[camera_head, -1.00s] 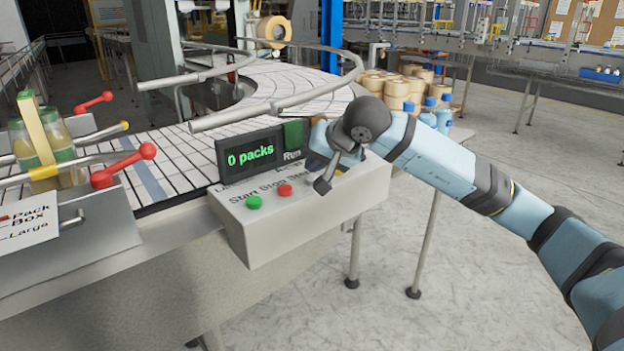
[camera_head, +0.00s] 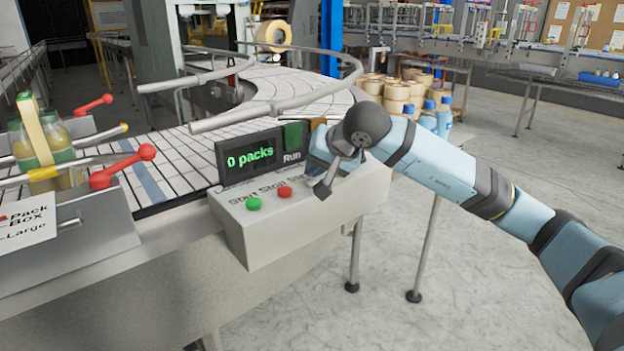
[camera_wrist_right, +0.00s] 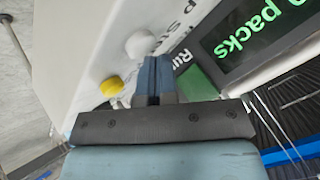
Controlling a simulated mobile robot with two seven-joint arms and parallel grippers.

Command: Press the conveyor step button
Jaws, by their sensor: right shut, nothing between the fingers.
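The grey control box (camera_head: 290,230) stands beside the conveyor, with a green Start button (camera_head: 253,203) and a red Stop button (camera_head: 285,191) on its top. My right gripper (camera_head: 322,188) is over the right part of that top and hides what lies there. In the right wrist view, the shut, empty fingers (camera_wrist_right: 155,78) point at the panel. A white button (camera_wrist_right: 140,44) and a yellow button (camera_wrist_right: 111,86) show near the fingertips. Lettering beside the white button is partly cut off, so I cannot tell which one is Step. Contact is not clear. My left gripper is not in view.
A display (camera_head: 250,157) reading "0 packs" stands behind the buttons, with a green Run panel (camera_head: 293,134) beside it. Curved steel rails (camera_head: 280,105) run over the white conveyor (camera_head: 180,150). Red-knobbed levers (camera_head: 120,168) and bottles (camera_head: 50,150) are at left.

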